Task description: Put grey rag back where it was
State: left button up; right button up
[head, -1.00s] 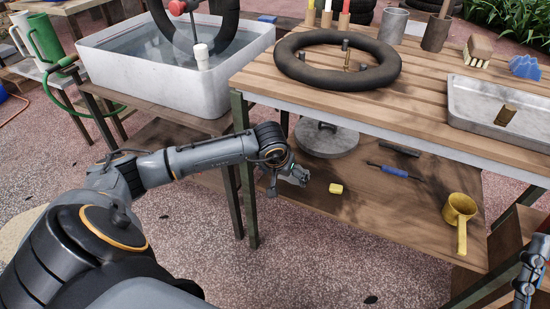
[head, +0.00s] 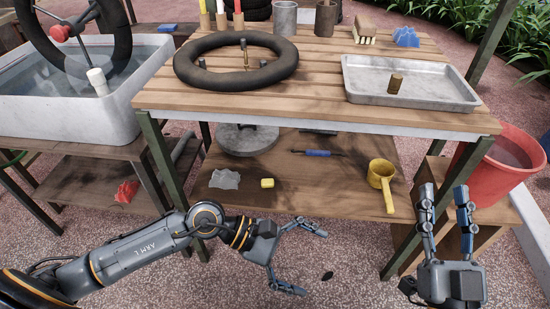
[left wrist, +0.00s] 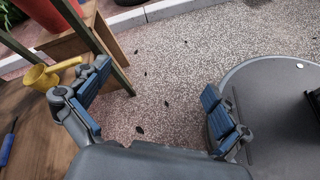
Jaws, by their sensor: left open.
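The grey rag (head: 225,180) is a pale, crumpled cloth lying on the lower shelf of the wooden workbench, left of a yellow sponge (head: 267,183). My left gripper (head: 311,262) is open and empty, in front of the shelf and to the right of the rag, apart from it. In the left wrist view, the open fingers (left wrist: 148,112) have only gravel floor between them, and the rag is not seen. My right gripper (head: 445,190) is open and empty in front of the bench's right end, fingers pointing up.
The lower shelf (head: 330,200) also holds a yellow dipper (head: 381,180), a blue-handled tool (head: 318,153) and a round grey weight (head: 245,138). A red rag (head: 127,191) lies under the water tub (head: 60,115). A red bucket (head: 497,160) stands right.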

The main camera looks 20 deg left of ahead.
pick_arm(q)
notch_tip(320, 180, up, 19)
jog(key=d+n+t+h, duration=0.2)
jog(key=n+t+h, duration=0.6)
jog(key=n, duration=1.2)
jog(key=w+a+n+t+y, duration=0.2)
jog(key=a+n+t+y, duration=0.3)
jog(key=n, duration=1.2)
jog(key=w+a+n+t+y, duration=0.3)
jog(key=a+n+t+y, duration=0.3)
jog(key=n, duration=1.2)
jog(key=t+y, duration=0.1)
jog(key=y, duration=0.3)
jog(key=shift+w+r+n+t, duration=0.2)
jog(key=shift+w+n+t, duration=0.1)
jog(key=shift+w+t, duration=0.1)
